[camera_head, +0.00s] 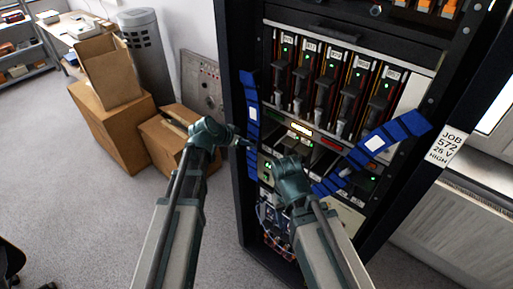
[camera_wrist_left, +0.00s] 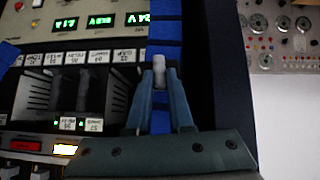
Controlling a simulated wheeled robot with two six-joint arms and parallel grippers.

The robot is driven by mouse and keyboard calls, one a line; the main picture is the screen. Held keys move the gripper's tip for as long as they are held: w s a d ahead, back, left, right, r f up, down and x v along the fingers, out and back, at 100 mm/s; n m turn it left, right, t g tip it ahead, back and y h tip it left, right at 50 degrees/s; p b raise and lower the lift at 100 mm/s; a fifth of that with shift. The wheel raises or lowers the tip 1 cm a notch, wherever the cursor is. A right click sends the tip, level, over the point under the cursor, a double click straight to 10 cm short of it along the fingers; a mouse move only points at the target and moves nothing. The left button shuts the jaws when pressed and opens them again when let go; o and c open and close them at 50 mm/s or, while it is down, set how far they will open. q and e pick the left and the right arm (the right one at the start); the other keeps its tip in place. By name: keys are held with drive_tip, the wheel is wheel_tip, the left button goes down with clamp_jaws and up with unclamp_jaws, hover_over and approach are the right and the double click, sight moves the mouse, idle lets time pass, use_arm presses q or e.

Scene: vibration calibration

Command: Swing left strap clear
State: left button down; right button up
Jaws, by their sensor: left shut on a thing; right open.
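The blue left strap (camera_head: 252,95), with a white label, runs down the left side of the rack front. My left gripper (camera_head: 243,142) reaches it from the left at mid-height. In the left wrist view, my left gripper (camera_wrist_left: 160,82) is shut on a pale tab (camera_wrist_left: 159,66) at the blue left strap (camera_wrist_left: 165,22). The blue right strap (camera_head: 404,127), also with a white label, slants across the rack's right side. My right gripper (camera_head: 288,163) is open in front of the lower rack; its fingertips are partly hidden by its own wrist.
The rack (camera_head: 300,37) holds several upright modules (camera_head: 333,80) with green lights. Cardboard boxes (camera_head: 112,120) and a grey panel (camera_head: 201,82) stand left of it. A sign (camera_head: 446,145) is on the right post.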

use_arm(q)
drive_tip(key=shift+w+a+m+t+y, duration=0.35)
drive_tip(key=shift+w+a, duration=0.35)
drive_tip(key=shift+a, duration=0.3)
drive_tip(key=c, duration=0.8)
unclamp_jaws()
drive_tip(key=p+v, duration=0.9)
drive_tip(key=v, duration=0.4)
drive_tip(key=shift+s+r+p, duration=0.25)
drive_tip(key=shift+r+p, duration=0.1)
drive_tip(key=shift+p, duration=0.05)
